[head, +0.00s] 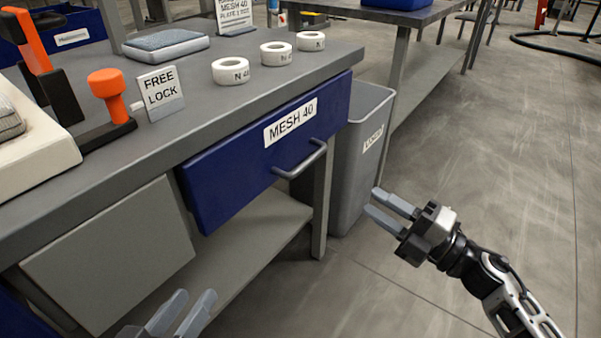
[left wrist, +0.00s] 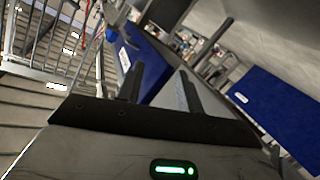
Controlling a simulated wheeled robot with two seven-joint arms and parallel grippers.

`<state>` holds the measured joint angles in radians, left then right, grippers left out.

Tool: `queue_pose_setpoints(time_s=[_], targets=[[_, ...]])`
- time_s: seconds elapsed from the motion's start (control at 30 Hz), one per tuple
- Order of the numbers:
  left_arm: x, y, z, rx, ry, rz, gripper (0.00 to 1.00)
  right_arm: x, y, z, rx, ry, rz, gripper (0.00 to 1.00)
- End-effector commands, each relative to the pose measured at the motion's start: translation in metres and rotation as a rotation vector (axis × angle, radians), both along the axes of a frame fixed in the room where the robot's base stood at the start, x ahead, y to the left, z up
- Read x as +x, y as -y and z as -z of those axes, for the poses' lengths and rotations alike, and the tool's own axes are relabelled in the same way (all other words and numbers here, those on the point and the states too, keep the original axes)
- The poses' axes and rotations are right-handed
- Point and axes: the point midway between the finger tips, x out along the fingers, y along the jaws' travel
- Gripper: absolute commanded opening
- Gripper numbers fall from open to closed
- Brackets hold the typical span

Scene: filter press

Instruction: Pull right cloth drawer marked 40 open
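The blue drawer (head: 240,165) labelled MESH 40 sits under the grey bench top in the head view. Its front looks roughly flush with the bench, and its grey bar handle (head: 302,160) is on the right part. My right gripper (head: 373,200) is open and empty, to the right of and below the handle, apart from it. My left gripper (head: 195,297) is open at the bottom edge, below the drawer and clear of it; its arm is out of frame. The left wrist view shows blue panels, one with a small white label (left wrist: 241,97); which drawers they are is unclear.
A grey bin (head: 358,150) stands right beside the bench, near the handle. On the bench top are white tape-like rolls (head: 231,71), a FREE LOCK sign (head: 160,92) and an orange-knobbed lever (head: 108,84). A grey panel (head: 110,255) is left of the drawer. Floor in front is clear.

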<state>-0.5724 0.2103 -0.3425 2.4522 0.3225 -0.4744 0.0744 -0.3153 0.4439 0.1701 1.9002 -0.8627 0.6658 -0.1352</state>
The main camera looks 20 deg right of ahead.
Motion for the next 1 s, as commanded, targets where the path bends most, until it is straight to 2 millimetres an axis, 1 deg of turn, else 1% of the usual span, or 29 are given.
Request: queue_pose_setpoints(time_s=[0.03,0.13,0.27,0.7,0.83,1.0], targets=[[0.0,0.001,0.003,-0.005,0.002,0.003,0.36,0.001,-0.001,0.003,-0.012,0.008,-0.006,0.3],[-0.001,0.001,0.001,-0.011,0.004,0.005,0.36,0.007,-0.005,0.0,-0.018,0.012,-0.01,0.3],[0.0,0.002,0.0,-0.02,0.006,0.005,0.36,0.023,-0.018,-0.005,-0.016,0.014,-0.009,0.3],[0.0,0.003,-0.002,-0.051,0.011,0.007,0.36,0.096,-0.075,-0.022,-0.013,0.012,-0.008,0.3],[0.0,0.003,-0.002,-0.059,0.011,0.009,0.36,0.111,-0.086,-0.025,-0.012,0.01,-0.007,0.3],[-0.001,0.003,-0.002,-0.064,0.01,0.009,0.36,0.121,-0.095,-0.027,-0.012,0.008,-0.007,0.3]])
